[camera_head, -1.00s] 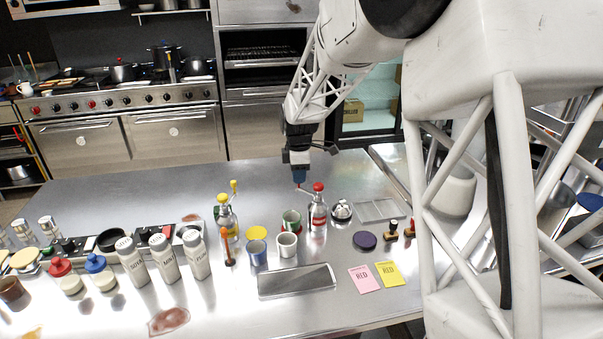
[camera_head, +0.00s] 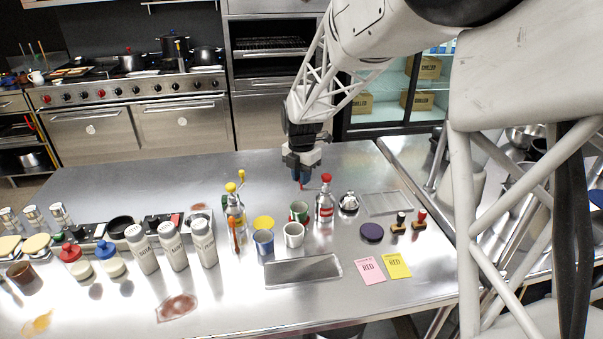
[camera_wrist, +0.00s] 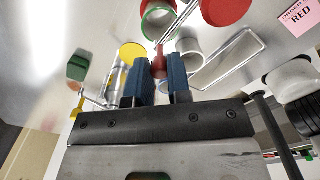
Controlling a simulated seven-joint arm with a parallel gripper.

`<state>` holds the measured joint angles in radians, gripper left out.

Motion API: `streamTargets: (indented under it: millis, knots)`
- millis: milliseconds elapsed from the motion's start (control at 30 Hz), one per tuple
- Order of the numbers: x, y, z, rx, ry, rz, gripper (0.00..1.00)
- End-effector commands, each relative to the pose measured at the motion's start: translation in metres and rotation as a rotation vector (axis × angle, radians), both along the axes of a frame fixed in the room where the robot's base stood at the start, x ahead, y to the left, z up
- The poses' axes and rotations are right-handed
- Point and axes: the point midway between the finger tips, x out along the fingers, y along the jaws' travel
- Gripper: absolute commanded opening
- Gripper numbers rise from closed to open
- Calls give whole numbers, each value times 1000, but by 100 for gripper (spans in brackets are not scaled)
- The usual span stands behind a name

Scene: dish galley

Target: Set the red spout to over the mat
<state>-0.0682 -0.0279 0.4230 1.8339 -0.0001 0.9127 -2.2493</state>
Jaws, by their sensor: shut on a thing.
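A red-capped dispenser bottle (camera_head: 325,202) stands upright on the steel counter, right of the mugs. My gripper (camera_head: 301,182) is low, behind and to the left of its cap. A narrow red piece (camera_wrist: 159,63), which looks like the red spout, shows between my blue fingertips in the wrist view. My jaws are shut on it; its join to the bottle is not clear. A flat grey rectangle with a rim (camera_head: 303,271), possibly the mat, lies in front of the mugs. A yellow disc (camera_head: 264,222) lies behind the blue mug; I cannot tell which one is the mat.
A green mug (camera_head: 299,211), a white mug (camera_head: 293,235) and a blue mug (camera_head: 263,242) stand close by. A yellow-topped dispenser (camera_head: 234,212) is to the left. A dark purple disc (camera_head: 371,232) and coloured cards (camera_head: 369,270) lie to the right. The counter's back is clear.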

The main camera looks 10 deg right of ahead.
Motion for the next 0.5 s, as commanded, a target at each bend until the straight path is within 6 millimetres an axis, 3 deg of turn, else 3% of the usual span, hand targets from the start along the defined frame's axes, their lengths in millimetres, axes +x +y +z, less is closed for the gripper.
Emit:
streamTargets:
  millis: [500]
  knots:
    - [-4, 0, 0, 0, 0, 55, 0]
